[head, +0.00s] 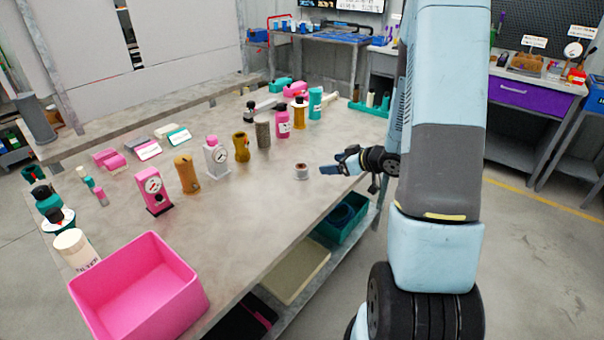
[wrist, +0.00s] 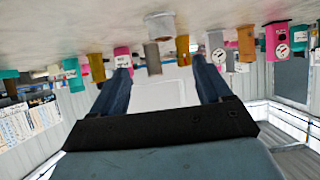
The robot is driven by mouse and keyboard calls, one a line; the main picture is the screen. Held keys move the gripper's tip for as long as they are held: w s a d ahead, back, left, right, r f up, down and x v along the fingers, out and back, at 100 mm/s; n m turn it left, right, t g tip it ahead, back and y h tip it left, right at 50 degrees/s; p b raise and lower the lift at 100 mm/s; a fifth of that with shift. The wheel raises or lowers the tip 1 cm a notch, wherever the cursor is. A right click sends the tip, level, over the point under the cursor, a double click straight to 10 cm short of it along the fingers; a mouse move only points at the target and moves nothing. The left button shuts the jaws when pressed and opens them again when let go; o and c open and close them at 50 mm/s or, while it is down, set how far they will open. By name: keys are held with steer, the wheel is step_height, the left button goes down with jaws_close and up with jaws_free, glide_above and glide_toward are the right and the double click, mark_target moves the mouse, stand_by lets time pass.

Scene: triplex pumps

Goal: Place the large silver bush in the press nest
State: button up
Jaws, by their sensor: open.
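A short silver ring-shaped piece (head: 301,172), which looks like the large silver bush, stands on the grey table near its right edge. Its top shows a dark reddish centre. In the wrist view, which is upside down, the silver piece (wrist: 160,26) is at the top middle, beyond the fingertips. My gripper (head: 328,169) is low over the table edge, just right of the piece and apart from it. In the wrist view my gripper (wrist: 160,68) has its two fingers spread with nothing between them. I cannot make out a press nest in either view.
Pink gauge (head: 154,191), white gauge (head: 216,157), brown cylinder (head: 187,174) and grey cylinder (head: 262,134) stand in a row behind the silver piece. A pink bin (head: 140,290) sits at the table's near left. The tabletop between bin and silver piece is clear.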

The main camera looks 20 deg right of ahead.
mark_target(304, 166)
steer(key=x, duration=1.3)
steer(key=shift+w+a, duration=0.1)
steer(key=shift+a, duration=0.2)
steer(key=shift+c, duration=0.3)
steer(key=c, duration=1.3)
